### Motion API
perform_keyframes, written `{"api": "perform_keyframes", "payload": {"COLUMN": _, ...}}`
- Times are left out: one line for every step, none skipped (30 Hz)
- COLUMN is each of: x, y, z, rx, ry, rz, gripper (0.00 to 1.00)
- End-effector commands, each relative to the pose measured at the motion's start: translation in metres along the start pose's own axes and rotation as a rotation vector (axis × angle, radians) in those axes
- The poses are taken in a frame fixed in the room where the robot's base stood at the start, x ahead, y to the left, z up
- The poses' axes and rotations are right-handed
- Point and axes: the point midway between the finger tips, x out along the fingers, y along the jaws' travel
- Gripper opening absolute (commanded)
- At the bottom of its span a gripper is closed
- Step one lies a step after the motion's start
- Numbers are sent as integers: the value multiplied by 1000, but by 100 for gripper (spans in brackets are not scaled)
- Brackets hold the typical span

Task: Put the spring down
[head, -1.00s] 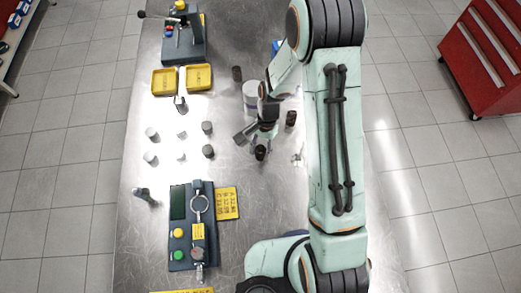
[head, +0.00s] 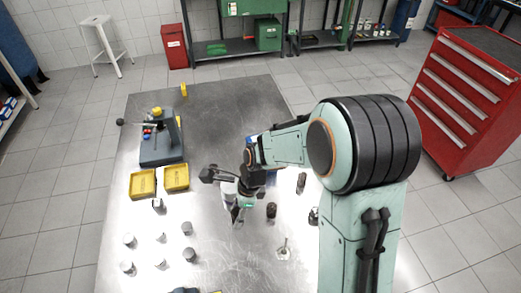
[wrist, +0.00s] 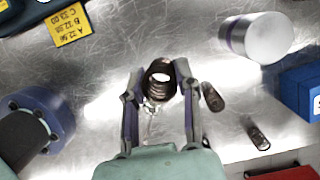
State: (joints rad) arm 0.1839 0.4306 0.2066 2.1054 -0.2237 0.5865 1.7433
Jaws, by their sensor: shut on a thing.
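The spring (wrist: 162,85) is a dark metal coil, seen from above in the wrist view with its open ring toward the camera. My gripper (wrist: 160,74) is shut on it, with one finger on each side. In the head view my gripper (head: 238,212) points down over the steel table, in front of a white cylinder. I cannot make out the spring clearly there. The gap between its lower end and the table is hard to judge.
The white cylinder (wrist: 258,38) stands apart from the fingers. Dark cylindrical parts, one (head: 271,210) near my gripper, are to its right. Two yellow trays (head: 143,183) and several small cylinders (head: 161,265) are to the left. A blue box (wrist: 302,92) lies at the wrist view's right.

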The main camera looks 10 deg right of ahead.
Motion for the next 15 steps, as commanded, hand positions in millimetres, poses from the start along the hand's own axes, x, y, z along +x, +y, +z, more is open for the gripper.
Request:
{"api": "perform_keyframes", "payload": {"x": -7, "y": -11, "z": 0, "rx": 135, "ry": -1, "rz": -43, "gripper": 0}}
{"api": "perform_keyframes", "payload": {"x": -11, "y": -17, "z": 1, "rx": 220, "ry": -2, "rz": -67, "gripper": 0}}
{"api": "perform_keyframes", "payload": {"x": -17, "y": -26, "z": 0, "rx": 330, "ry": -1, "rz": -98, "gripper": 0}}
{"api": "perform_keyframes", "payload": {"x": -22, "y": -33, "z": -1, "rx": 410, "ry": -2, "rz": -121, "gripper": 0}}
{"api": "perform_keyframes", "payload": {"x": -28, "y": -39, "z": -1, "rx": 489, "ry": -2, "rz": -143, "gripper": 0}}
{"api": "perform_keyframes", "payload": {"x": -35, "y": -48, "z": -4, "rx": 590, "ry": -2, "rz": -170, "gripper": 0}}
{"api": "perform_keyframes", "payload": {"x": -42, "y": -54, "z": -6, "rx": 663, "ry": -2, "rz": -191, "gripper": 0}}
{"api": "perform_keyframes", "payload": {"x": -49, "y": -62, "z": -8, "rx": 735, "ry": -3, "rz": -212, "gripper": 0}}
{"api": "perform_keyframes", "payload": {"x": -60, "y": -71, "z": -13, "rx": 828, "ry": -3, "rz": -238, "gripper": 0}}
{"api": "perform_keyframes", "payload": {"x": -68, "y": -78, "z": -18, "rx": 888, "ry": -3, "rz": -253, "gripper": 0}}
{"api": "perform_keyframes", "payload": {"x": -75, "y": -83, "z": -22, "rx": 933, "ry": -3, "rz": -265, "gripper": 0}}
{"api": "perform_keyframes", "payload": {"x": -84, "y": -89, "z": -28, "rx": 967, "ry": -3, "rz": -273, "gripper": 0}}
{"api": "perform_keyframes", "payload": {"x": -90, "y": -92, "z": -33, "rx": 986, "ry": -3, "rz": -277, "gripper": 0}}
{"api": "perform_keyframes", "payload": {"x": -96, "y": -95, "z": -37, "rx": 1004, "ry": -2, "rz": -281, "gripper": 0}}
{"api": "perform_keyframes", "payload": {"x": -103, "y": -98, "z": -44, "rx": 1024, "ry": -1, "rz": -286, "gripper": 0}}
